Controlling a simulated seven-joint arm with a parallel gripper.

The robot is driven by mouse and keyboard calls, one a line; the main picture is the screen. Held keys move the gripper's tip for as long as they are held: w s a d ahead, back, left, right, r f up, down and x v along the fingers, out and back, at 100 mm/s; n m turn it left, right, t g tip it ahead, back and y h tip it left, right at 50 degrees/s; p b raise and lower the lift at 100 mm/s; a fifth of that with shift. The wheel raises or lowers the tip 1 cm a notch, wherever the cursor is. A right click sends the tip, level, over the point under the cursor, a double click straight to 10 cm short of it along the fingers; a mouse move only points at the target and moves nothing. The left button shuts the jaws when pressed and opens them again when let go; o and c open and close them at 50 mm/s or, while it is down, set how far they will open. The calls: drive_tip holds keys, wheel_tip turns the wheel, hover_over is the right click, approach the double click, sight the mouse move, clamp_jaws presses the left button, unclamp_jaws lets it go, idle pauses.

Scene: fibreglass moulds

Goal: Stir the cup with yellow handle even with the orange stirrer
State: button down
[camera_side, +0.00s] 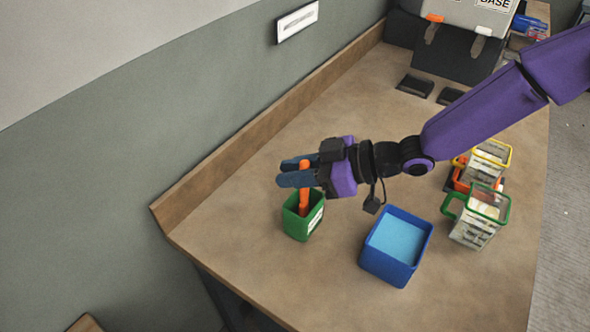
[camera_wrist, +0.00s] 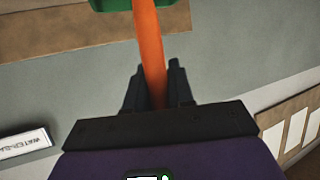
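The orange stirrer (camera_side: 304,201) stands with its lower end in a green square holder (camera_side: 315,219). My gripper (camera_side: 293,172) is at its upper part, with the blue-grey fingers close on both sides of it and seemingly shut on it. In the wrist view the stirrer (camera_wrist: 149,45) runs up from between the dark fingers (camera_wrist: 155,82) to the green holder (camera_wrist: 176,3). The cup with yellow handle (camera_side: 492,152) is at the right, farthest back in a row of clear cups. Its handle shows on the left, and part of the cup is hidden by its neighbour.
A cup with orange handle (camera_side: 482,173) and one with green handle (camera_side: 480,217) stand close in front of the yellow one. A blue container (camera_side: 379,264) with light-blue content stands between holder and cups. A wooden ledge (camera_side: 255,130) borders the wall. The middle table is clear.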

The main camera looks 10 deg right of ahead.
wheel_tip(320, 180, up, 11)
idle(1.4)
idle(0.4)
idle(0.9)
